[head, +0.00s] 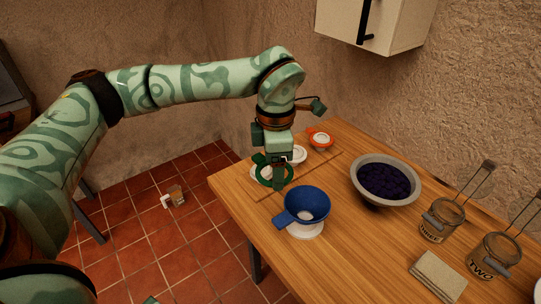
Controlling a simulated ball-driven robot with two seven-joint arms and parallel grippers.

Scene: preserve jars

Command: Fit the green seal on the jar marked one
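The green seal (258,181) is a ring with a tab, in the left middle of the table. My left gripper (279,179) reaches down at its right side and appears shut on it. The seal looks raised over a white dish (262,172); the fingers hide part of it, and the gap below is hard to judge. Two clamp-lid glass jars with open lids stand at the right, marked THREE (440,222) and TWO (494,257). I see no jar marked one.
A blue funnel (306,203) sits on a white base at the table's near edge. A grey bowl of dark fruit (358,183), an orange seal (320,139) on its dish, and a folded cloth (438,276) are on the table. A small amber thing (177,194) is on the floor.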

